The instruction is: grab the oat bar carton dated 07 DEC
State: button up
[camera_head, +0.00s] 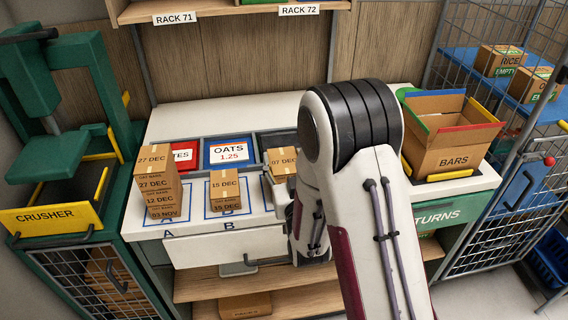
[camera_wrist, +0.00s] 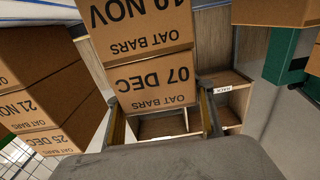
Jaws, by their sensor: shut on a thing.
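The oat bar carton dated 07 DEC (camera_wrist: 155,84) is brown cardboard and fills the middle of the wrist view, its print upside down. My gripper (camera_wrist: 160,98) has one finger on each side of it and is shut on it. Another oat bar carton (camera_wrist: 135,32), its date ending in NOV, adjoins it; I cannot tell whether they touch.
Carton stacks stand on mats A (camera_head: 161,190) and B (camera_head: 226,190). Behind them is the OATS bin (camera_head: 230,152). The green crusher (camera_head: 45,100) is left; the open BARS box (camera_head: 450,135) is right. In the wrist view, cartons (camera_wrist: 45,95) stand left and another (camera_wrist: 275,12) upper right.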

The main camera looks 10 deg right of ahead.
aim_at(284, 160)
jog(key=shift+r, duration=0.15)
jog(key=shift+r, duration=4.85)
